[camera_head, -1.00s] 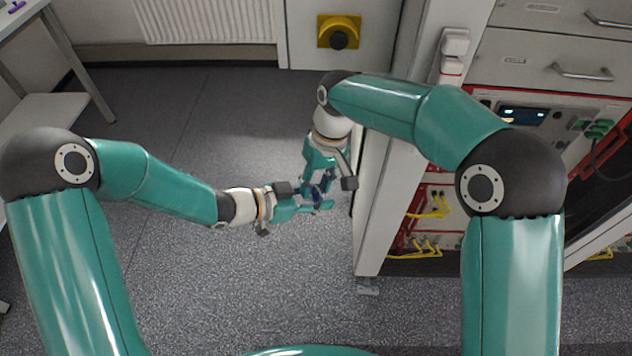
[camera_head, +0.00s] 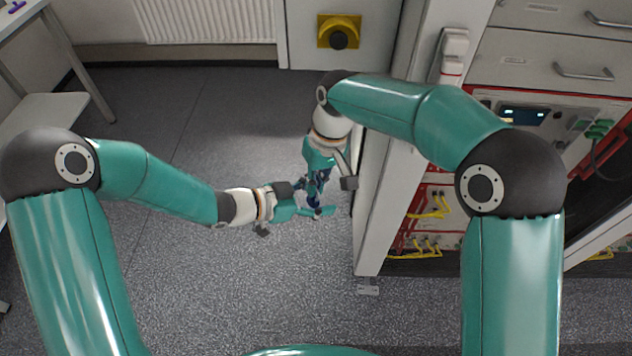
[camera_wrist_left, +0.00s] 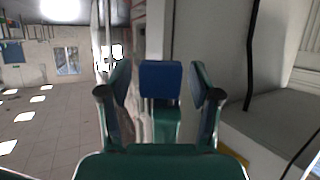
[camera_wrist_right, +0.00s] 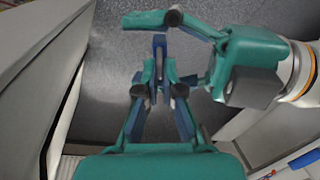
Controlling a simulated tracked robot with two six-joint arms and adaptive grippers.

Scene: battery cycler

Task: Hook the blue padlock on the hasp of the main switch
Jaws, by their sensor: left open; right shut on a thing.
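The blue padlock (camera_wrist_right: 160,46) shows as a small blue block in front of the right gripper's fingers in the right wrist view. It also shows in the left wrist view (camera_wrist_left: 160,80), between the spread fingers of my left gripper. My right gripper (camera_wrist_right: 158,92) is shut on the padlock. My left gripper (camera_wrist_left: 160,92) is open around it, apart from it on both sides. In the head view the left gripper (camera_head: 312,199) and right gripper (camera_head: 319,183) meet, and the padlock is hard to make out. The main switch (camera_head: 339,32), a dark knob on a yellow plate, is on the far cabinet; its hasp cannot be made out.
A tall white cabinet edge (camera_head: 384,225) stands close to the right of both grippers. Behind it are drawers (camera_head: 560,62) and red-framed equipment with yellow cables (camera_head: 428,213). Open grey floor (camera_head: 225,110) lies left and ahead. A white table (camera_head: 45,115) stands at the left.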

